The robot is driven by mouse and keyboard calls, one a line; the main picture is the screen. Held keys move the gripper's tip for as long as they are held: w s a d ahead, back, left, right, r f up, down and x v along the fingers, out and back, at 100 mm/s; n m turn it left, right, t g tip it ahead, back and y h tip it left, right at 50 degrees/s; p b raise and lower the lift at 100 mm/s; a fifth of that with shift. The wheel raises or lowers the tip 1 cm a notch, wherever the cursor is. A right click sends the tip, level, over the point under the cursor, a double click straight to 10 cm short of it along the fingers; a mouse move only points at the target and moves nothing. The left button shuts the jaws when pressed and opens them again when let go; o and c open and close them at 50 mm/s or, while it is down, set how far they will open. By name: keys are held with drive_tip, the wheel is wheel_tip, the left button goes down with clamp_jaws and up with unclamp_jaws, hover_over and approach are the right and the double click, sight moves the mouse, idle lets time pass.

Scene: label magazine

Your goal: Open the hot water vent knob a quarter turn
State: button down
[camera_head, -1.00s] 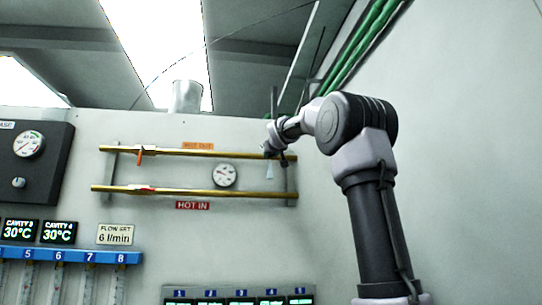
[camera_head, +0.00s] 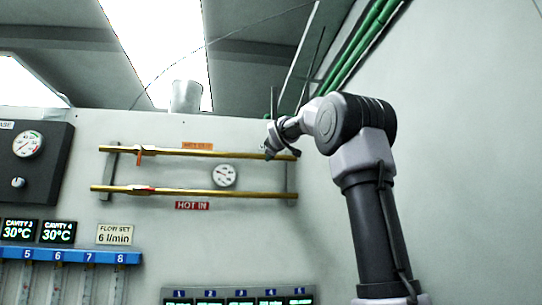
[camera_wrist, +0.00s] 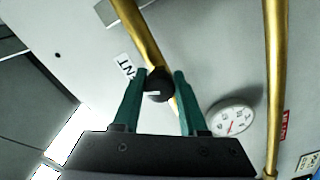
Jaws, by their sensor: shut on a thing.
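The vent knob is a small dark round knob (camera_wrist: 158,84) on a brass pipe (camera_wrist: 142,38), beside a white label (camera_wrist: 126,68) whose readable letters end in "NT". My gripper (camera_wrist: 162,76) has its two green fingers on either side of the knob and is shut on it. The fingers hide the knob's sides, and its turn angle is hard to read. In the head view my gripper (camera_head: 271,148) is at the right end of the upper brass pipe (camera_head: 225,153), and the knob is hidden there.
A lower brass pipe (camera_head: 235,193) runs above the red HOT IN label (camera_head: 192,205). A round gauge (camera_head: 223,176) sits between the pipes, close to my right finger in the wrist view (camera_wrist: 231,119). An orange-handled valve (camera_head: 139,156) is on the upper pipe's left.

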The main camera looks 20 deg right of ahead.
drive_tip(key=shift+n, duration=0.4)
drive_tip(key=shift+c, duration=2.3)
unclamp_jaws()
drive_tip(key=s+a, duration=0.2)
drive_tip(key=s, duration=0.8)
drive_tip(key=shift+s, duration=0.3)
drive_tip(key=shift+a, duration=0.1)
